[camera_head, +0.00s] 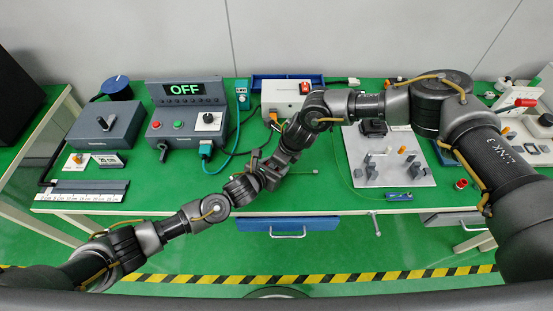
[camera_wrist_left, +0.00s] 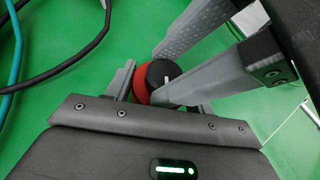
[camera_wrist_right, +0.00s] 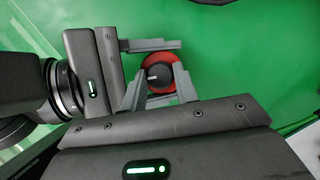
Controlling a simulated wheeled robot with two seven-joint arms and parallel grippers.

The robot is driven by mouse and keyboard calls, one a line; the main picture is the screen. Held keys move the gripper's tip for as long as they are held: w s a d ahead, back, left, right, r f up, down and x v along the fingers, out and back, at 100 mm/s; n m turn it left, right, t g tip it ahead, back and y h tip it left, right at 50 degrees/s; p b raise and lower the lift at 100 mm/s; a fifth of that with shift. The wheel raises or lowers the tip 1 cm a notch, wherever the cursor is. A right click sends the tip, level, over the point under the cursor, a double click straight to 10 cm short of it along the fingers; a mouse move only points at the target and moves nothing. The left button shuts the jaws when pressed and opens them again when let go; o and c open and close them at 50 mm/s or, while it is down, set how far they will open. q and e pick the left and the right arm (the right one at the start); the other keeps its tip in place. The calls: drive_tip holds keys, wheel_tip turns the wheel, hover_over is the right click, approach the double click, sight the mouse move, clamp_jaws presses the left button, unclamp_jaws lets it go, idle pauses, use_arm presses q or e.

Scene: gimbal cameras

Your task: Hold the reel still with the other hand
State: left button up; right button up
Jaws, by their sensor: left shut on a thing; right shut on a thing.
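The reel is a small red disc with a black hub bearing a white mark. It shows between the fingers in the left wrist view (camera_wrist_left: 141,85) and the right wrist view (camera_wrist_right: 157,60). My left gripper (camera_wrist_left: 158,88) is shut on the reel from one side. My right gripper (camera_wrist_right: 160,78) is also shut on it, coming in at an angle to the left one, its fingers beside the hub. Exactly which part each gripper holds is hard to tell. In the head view the two grippers meet over the table's front middle and hide the reel.
On the green table (camera_head: 230,195) stand a grey box (camera_head: 105,125), a control panel reading OFF (camera_head: 185,90) and a white box (camera_head: 290,97). A white board with small parts (camera_head: 400,172) lies right of the grippers. Dark and teal cables run close by the left gripper.

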idle(0.4)
drive_tip(key=o, duration=0.7)
